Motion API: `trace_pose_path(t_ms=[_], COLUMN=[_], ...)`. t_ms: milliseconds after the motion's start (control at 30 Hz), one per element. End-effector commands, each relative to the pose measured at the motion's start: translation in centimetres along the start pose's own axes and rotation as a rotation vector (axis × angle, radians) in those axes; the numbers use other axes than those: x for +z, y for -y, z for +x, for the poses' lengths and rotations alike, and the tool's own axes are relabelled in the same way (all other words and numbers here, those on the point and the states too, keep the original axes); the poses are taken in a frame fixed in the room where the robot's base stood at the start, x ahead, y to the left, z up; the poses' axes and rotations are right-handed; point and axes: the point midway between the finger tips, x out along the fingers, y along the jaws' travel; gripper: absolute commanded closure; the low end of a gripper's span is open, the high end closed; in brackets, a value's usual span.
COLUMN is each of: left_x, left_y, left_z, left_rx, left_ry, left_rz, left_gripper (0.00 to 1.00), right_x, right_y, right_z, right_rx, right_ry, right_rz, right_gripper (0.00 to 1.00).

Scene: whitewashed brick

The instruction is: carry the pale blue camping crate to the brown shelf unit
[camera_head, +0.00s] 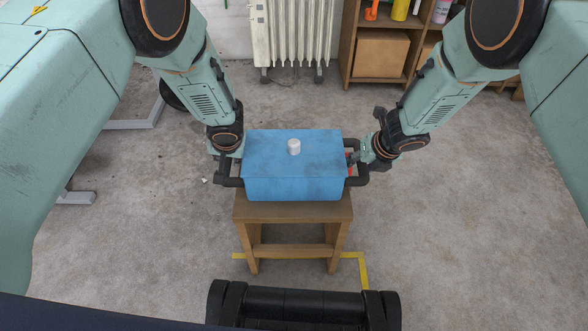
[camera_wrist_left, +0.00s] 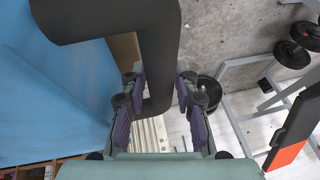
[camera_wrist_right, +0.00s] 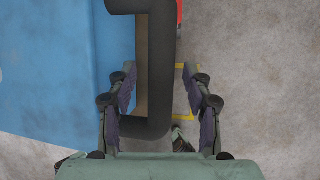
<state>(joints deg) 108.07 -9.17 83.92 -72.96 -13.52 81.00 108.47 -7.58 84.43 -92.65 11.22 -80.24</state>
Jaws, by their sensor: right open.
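The pale blue crate (camera_head: 292,188) sits level on a small wooden stool (camera_head: 292,212). It has a black handle on each side: the left one (camera_wrist_left: 162,55) and the right one (camera_wrist_right: 160,70). A small white cylinder (camera_head: 294,147) stands on its top. My left gripper (camera_wrist_left: 158,85) has its fingers on either side of the left handle; whether they press on it is unclear. My right gripper (camera_wrist_right: 160,75) is open, with the right handle between its fingers. The brown shelf unit (camera_head: 347,50) stands at the back right.
A white radiator (camera_head: 290,32) is at the back wall. The shelf unit holds a cardboard box (camera_head: 380,53) and several bottles. Grey metal frames (camera_head: 135,122) stand at left. Yellow tape (camera_head: 363,270) marks the floor by the stool. The concrete floor at right is clear.

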Motion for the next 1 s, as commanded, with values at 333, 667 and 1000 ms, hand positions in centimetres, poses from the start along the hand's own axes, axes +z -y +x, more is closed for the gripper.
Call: trace_pose_path(t_ms=[333, 667, 1000], left_x=[0.0, -0.02, -0.03], left_y=[-0.01, -0.01, -0.01], left_z=[-0.03, -0.04, -0.04], left_rx=[0.0, 0.0, 0.0], left_ry=[0.0, 0.0, -0.001], left_rz=[0.0, 0.0, 0.0], left_gripper=[0.97, 1.0, 1.0], right_x=[0.0, 0.0, 0.01], right_y=[0.0, -0.01, -0.01], right_z=[-0.03, -0.03, -0.03], right_rx=[0.0, 0.0, 0.0], right_ry=[0.0, 0.0, 0.0], right_rz=[0.0, 0.0, 0.0], right_gripper=[0.77, 1.0, 1.0])
